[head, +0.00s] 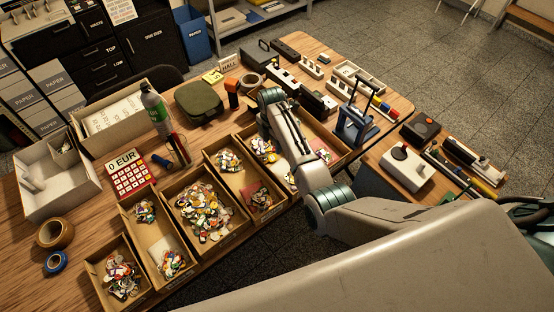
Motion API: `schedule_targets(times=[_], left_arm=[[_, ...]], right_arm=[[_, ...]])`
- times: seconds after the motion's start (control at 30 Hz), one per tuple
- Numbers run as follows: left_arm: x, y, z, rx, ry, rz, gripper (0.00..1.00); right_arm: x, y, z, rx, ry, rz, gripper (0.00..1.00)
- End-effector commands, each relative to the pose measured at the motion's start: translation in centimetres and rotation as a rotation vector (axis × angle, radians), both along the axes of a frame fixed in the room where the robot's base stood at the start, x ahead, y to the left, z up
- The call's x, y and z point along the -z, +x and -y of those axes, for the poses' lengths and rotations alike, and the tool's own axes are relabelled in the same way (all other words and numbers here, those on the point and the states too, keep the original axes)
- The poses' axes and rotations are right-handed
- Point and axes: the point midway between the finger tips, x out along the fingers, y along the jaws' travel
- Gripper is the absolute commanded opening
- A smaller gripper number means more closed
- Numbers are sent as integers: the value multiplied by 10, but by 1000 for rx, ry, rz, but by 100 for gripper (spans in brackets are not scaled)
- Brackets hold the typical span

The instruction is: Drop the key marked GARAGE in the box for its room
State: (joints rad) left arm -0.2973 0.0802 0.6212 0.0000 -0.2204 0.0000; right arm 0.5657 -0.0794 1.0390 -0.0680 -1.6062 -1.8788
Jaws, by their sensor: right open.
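Several open cardboard boxes stand in a row along the front of the table, among them a front left box (89,268), a wide middle box (177,235) and one further right (213,156). They hold piles of small keys with coloured tags (204,210). The tags are too small to read, so I cannot pick out the key marked GARAGE. A small card reading HALL (229,62) stands at the back; no GARAGE label is readable. My right gripper (243,92) is open, beyond the boxes, its fingers small and partly hidden by my wrist. My left gripper is out of view.
A white divided tray (50,190) and tape rolls (55,234) lie left. Tools and a blue stand (356,128) crowd the right. My right arm covers part of the right boxes.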

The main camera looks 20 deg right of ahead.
Motion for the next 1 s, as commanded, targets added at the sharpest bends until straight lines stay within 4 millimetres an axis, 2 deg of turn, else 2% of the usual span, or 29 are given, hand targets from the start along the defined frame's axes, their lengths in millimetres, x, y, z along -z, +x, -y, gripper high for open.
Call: schedule_targets(times=[0.3,0.5,0.7,1.0], left_arm=[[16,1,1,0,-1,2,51],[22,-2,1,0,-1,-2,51],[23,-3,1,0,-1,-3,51],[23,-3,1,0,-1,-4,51]], right_arm=[[-59,1,0,-1,1,5,51],[-89,0,0,-1,0,3,51],[-100,-1,0,0,0,0,51],[-100,-1,0,0,0,0,51]])
